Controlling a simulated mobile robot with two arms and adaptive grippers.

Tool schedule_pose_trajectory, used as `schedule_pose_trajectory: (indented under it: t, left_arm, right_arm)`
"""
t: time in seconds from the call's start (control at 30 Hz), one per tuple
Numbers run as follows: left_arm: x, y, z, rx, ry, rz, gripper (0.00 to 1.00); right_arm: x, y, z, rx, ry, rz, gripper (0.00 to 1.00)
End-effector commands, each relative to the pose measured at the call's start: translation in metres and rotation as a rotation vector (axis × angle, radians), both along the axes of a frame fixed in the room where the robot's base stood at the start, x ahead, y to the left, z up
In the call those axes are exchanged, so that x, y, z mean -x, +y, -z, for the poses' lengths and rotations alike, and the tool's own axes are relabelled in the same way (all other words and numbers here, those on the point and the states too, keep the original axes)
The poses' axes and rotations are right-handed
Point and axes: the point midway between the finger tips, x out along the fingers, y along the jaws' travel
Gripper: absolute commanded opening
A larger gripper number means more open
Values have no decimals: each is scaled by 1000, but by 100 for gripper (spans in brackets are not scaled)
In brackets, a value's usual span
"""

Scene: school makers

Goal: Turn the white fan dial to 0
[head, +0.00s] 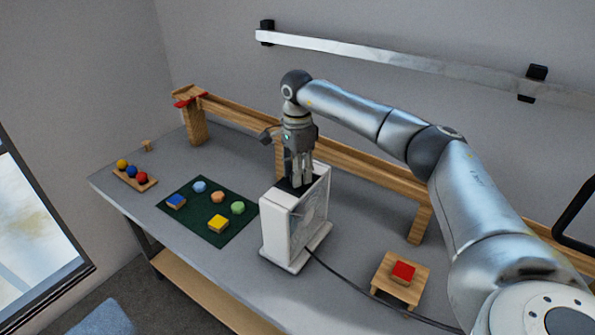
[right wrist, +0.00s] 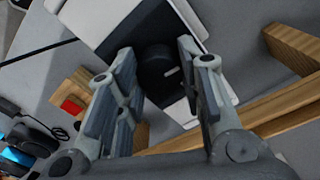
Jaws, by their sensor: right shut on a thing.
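The white fan (head: 278,232) stands upright on the grey table, a box-shaped body with a round grille on its right side and a dark panel on top. My right gripper (head: 299,182) points straight down at this top panel and is shut on the dial. In the right wrist view, the dark round fan dial (right wrist: 154,68) lies between the two fingers of my right gripper (right wrist: 157,60), with a small pale mark on it. No numbers can be read around it. In the head view, the fingers hide the dial. My left gripper is not in view.
A green mat (head: 196,233) with several coloured pieces lies left of the fan. A wooden rack with balls (head: 128,178) is at the far left. A wooden ramp (head: 352,163) runs behind the fan. A small stand (head: 390,284) carries a red block (head: 403,271). A black cable trails right.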

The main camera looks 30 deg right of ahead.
Motion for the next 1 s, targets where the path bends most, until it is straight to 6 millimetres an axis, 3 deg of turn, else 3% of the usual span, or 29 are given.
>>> schedule_pose_trajectory:
  t: [0.3,0.8,0.83,1.0]
  left_arm:
    - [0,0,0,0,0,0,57]
    - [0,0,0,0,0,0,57]
    - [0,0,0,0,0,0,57]
    - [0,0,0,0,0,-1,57]
  right_arm:
    - [-1,0,-2,-2,-5,-104,11]
    - [-1,0,-2,0,-6,-121,11]
    - [-1,0,-2,0,-6,-121,37]
    - [-1,0,-1,-1,-4,-120,58]
